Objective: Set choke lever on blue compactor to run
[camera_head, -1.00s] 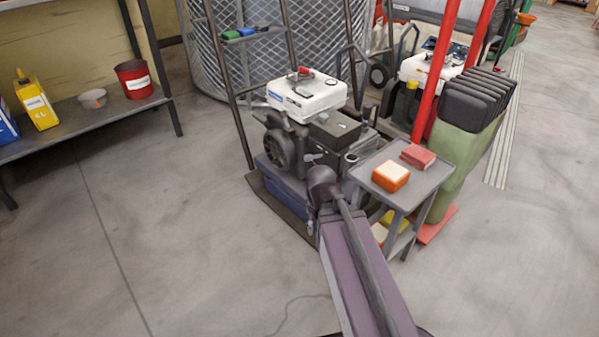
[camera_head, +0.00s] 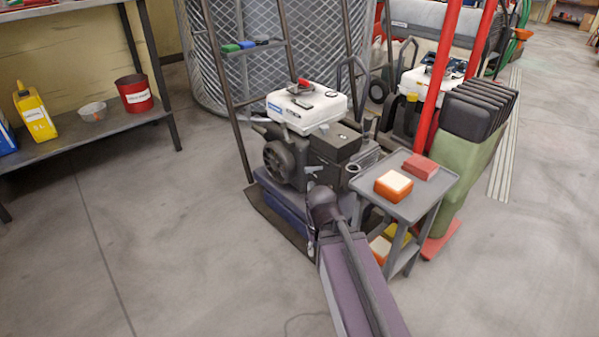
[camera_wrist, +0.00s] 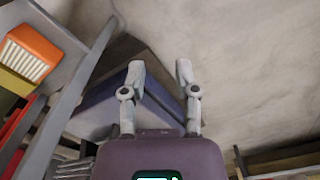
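The blue compactor (camera_head: 284,193) stands ahead of me in the head view, with a blue base, a dark engine and a white top (camera_head: 305,106) with a red cap. I cannot make out its choke lever. Part of a blue body, apparently the compactor's base, shows behind the fingers in the wrist view (camera_wrist: 105,108). My gripper (camera_wrist: 160,70) is open and empty, its two fingers apart. It is low, beside the near side of the compactor; my arm mostly hides it in the head view.
A grey cart (camera_head: 410,205) with an orange-and-white box (camera_head: 393,186) and a red block (camera_head: 420,167) stands right of the compactor. A shelf (camera_head: 85,124) is at left. Floor at left is clear.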

